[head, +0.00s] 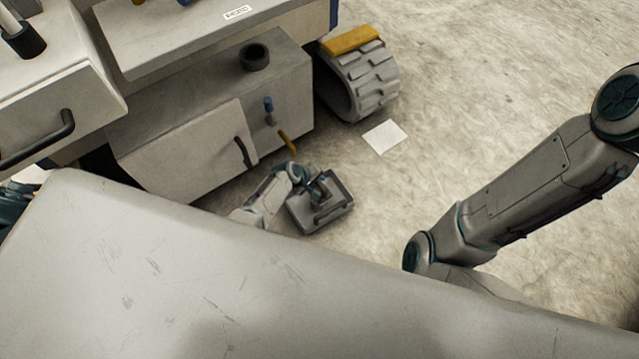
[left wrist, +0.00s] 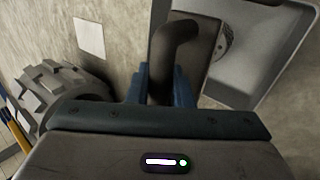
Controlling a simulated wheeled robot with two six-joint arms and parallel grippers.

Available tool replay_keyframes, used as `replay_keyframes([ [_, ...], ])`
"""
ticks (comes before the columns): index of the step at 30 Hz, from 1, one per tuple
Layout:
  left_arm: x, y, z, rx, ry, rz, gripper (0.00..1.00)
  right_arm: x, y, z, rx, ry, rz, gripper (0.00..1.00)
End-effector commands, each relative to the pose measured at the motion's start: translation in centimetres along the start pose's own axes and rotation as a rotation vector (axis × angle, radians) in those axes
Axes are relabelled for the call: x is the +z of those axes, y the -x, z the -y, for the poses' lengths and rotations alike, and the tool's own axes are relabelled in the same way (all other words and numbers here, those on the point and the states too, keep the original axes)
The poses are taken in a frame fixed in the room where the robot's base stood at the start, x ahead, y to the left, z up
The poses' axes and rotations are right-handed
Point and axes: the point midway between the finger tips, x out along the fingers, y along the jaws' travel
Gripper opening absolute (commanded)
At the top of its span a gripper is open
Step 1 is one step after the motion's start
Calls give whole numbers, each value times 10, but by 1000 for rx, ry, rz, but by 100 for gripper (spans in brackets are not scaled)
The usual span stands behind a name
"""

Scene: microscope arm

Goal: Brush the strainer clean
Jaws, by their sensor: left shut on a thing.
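My left gripper (head: 316,188) is low, over a grey shallow tray (head: 342,206). In the left wrist view its blue fingers (left wrist: 162,88) are shut on a dark bent handle (left wrist: 180,38), with a flat grey-brown piece (left wrist: 208,45) behind it. The handle looks like the brush's, but I cannot be sure. The tray's pale rim and floor (left wrist: 262,60) lie to the right. A round, ridged piece (left wrist: 226,40), perhaps the strainer, shows in the tray, partly covered by the flat piece. Contact between them cannot be told. My right gripper is out of view.
A grey cabinet (head: 190,150) with a dark door handle and blue and orange knobs stands beside the tray. A treaded wheel (head: 368,85) and a white sheet (head: 384,137) lie beyond. The floor to the right is open, apart from my right arm above it.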

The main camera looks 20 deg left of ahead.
Motion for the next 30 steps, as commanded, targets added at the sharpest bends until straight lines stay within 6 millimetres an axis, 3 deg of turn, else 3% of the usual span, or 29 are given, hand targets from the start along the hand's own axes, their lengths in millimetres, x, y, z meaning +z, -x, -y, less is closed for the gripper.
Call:
replay_keyframes([
  [14,-5,1,-1,1,0,0,1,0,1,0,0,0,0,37],
  [30,19,0,0,1,1,1,1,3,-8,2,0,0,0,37],
])
